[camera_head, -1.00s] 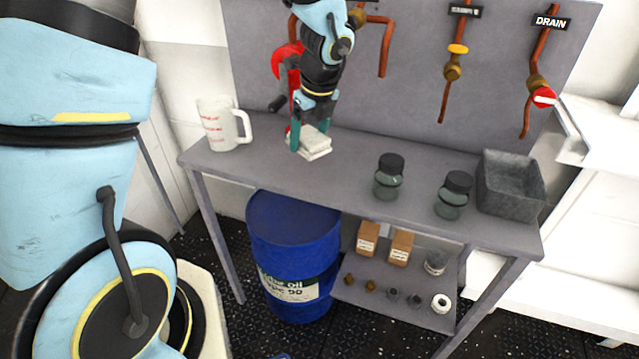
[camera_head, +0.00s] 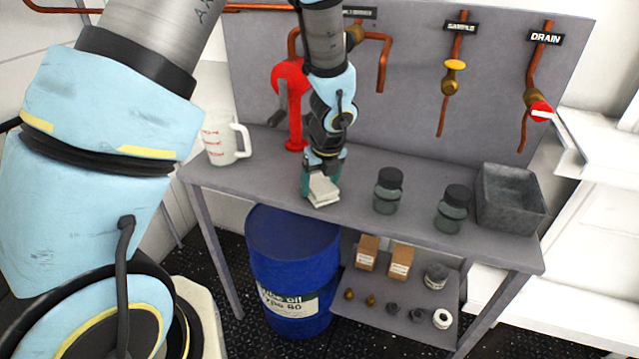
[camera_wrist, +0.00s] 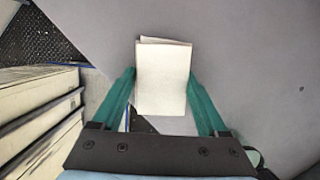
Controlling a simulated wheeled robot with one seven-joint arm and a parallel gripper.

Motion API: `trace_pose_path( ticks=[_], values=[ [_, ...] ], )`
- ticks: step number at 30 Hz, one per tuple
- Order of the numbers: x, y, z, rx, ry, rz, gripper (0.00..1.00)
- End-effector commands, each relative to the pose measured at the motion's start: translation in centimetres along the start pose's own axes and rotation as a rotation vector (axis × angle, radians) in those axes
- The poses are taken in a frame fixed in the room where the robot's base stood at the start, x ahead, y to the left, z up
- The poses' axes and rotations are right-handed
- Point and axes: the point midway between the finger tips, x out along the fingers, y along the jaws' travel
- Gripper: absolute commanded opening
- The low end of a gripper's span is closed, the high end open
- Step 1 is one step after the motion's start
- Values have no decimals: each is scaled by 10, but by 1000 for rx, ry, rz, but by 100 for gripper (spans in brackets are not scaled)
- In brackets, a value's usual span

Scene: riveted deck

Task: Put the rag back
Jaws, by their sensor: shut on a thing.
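The rag (camera_head: 323,190) is a folded white cloth near the front edge of the grey bench, left of the jars. In the wrist view the rag (camera_wrist: 163,75) lies between the two green fingers. My gripper (camera_head: 321,187) points down and is shut on the rag. The gripper also shows in the wrist view (camera_wrist: 160,92). I cannot tell whether the rag touches the bench top or hangs just above it.
Two dark-lidded jars (camera_head: 388,190) (camera_head: 453,208) and a grey bin (camera_head: 510,197) stand right of the gripper. A measuring jug (camera_head: 225,140) stands at the left. A red hand pump (camera_head: 291,105) stands behind. A blue drum (camera_head: 293,268) is below. The bench (camera_head: 352,212) is bare between rag and jars.

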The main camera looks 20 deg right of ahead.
Motion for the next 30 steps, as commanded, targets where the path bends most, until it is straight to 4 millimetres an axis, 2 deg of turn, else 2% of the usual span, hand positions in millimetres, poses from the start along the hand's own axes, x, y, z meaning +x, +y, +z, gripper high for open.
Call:
trace_pose_path(
  ticks=[10, 11, 16, 24, 28, 30],
  values=[
    [4, 0, -1, 0, 0, 0, 24],
    [3, 0, -1, 0, 0, 0, 80],
    [3, 0, 0, 0, 0, 0, 99],
    [1, 0, 0, -1, 0, 0, 100],
    [-8, 0, 1, -3, -1, -1, 100],
    [-19, -1, 1, -2, -1, -4, 100]
  ],
)
